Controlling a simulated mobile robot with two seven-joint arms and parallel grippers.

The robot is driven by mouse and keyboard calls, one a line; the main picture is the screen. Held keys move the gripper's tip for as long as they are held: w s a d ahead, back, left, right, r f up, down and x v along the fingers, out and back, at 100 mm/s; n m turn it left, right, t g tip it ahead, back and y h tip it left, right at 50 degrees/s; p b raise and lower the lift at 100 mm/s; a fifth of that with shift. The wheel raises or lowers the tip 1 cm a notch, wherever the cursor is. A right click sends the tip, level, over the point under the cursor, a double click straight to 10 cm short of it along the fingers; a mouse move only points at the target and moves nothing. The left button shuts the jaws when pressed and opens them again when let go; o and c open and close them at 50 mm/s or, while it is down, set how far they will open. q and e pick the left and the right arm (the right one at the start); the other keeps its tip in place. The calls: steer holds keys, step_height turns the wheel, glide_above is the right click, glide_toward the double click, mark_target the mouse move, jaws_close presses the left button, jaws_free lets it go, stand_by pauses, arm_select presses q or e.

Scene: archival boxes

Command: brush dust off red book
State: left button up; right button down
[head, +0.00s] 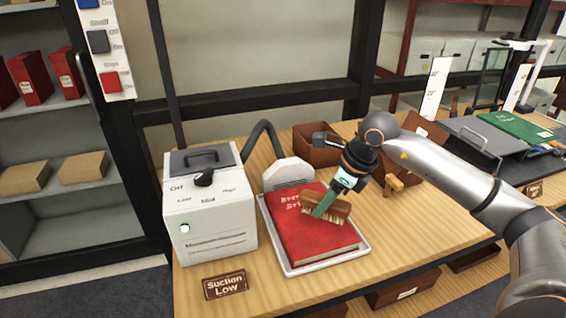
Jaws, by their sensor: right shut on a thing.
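The red book (309,239) lies flat, closed, on a white tray (318,265) on the wooden table. My right gripper (334,190) is shut on a brush (334,209) with a wooden head and a green part. The brush is over the upper right of the book's cover; I cannot tell whether its bristles touch it. The gripper hides part of the far right edge of the book. Dust on the cover is too small to make out. My left gripper is not in view.
A white suction machine (210,215) stands left of the tray, with a dark hose (262,136) to a white nozzle (289,174) behind the book. Brown boxes (313,150) stand behind. A green book (518,126) lies at right. A "Suction Low" sign (225,285) is at the front.

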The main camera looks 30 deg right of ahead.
steer(key=shift+r+p, duration=0.65)
steer(key=shift+r, duration=0.75)
